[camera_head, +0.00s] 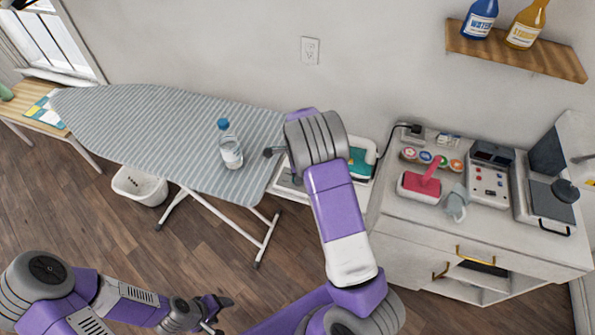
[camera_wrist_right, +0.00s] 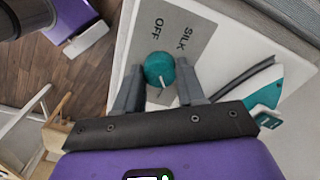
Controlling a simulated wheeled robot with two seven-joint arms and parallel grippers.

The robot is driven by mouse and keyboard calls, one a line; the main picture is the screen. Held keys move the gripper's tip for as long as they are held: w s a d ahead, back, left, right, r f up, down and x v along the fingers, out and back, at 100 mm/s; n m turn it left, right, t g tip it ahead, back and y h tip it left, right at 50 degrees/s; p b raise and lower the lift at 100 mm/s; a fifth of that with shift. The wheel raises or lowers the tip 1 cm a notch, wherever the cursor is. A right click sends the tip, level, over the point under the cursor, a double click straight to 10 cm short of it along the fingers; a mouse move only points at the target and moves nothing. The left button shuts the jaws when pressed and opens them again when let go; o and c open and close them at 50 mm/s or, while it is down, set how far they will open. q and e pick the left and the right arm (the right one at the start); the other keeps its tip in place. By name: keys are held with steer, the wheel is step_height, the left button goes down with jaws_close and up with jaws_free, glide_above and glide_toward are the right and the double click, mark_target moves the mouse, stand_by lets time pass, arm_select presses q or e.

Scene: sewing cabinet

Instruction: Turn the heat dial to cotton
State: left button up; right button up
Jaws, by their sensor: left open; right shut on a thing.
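The heat dial (camera_wrist_right: 160,69) is a round teal knob with a small white mark on its lower edge in the right wrist view. It sits on a grey plate (camera_wrist_right: 203,42) printed OFF and SILK; no cotton label shows. My right gripper (camera_wrist_right: 159,82) is shut on the dial, one finger on each side. In the head view, my right arm hides the dial and most of that gripper. A teal and white iron (camera_head: 360,163) lies partly behind the arm; part of it also shows in the right wrist view (camera_wrist_right: 268,96). My left gripper (camera_head: 218,308) is open and empty, low over the floor.
A striped ironing board (camera_head: 160,130) carries a blue-capped bottle (camera_head: 230,146), left of my right arm. A white cabinet (camera_head: 400,247) to the right holds a red-handled item (camera_head: 422,186) and other small items. A white basket (camera_head: 140,186) stands on the floor.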

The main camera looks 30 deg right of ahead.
steer(key=shift+m+p, duration=0.3)
steer(key=shift+m, duration=0.3)
steer(key=o, duration=1)
steer(key=shift+o, duration=0.2)
step_height(320, 180, up, 8)
steer(key=shift+f+p, duration=0.15)
steer(key=shift+p, duration=0.3)
steer(key=shift+s+f, duration=0.1)
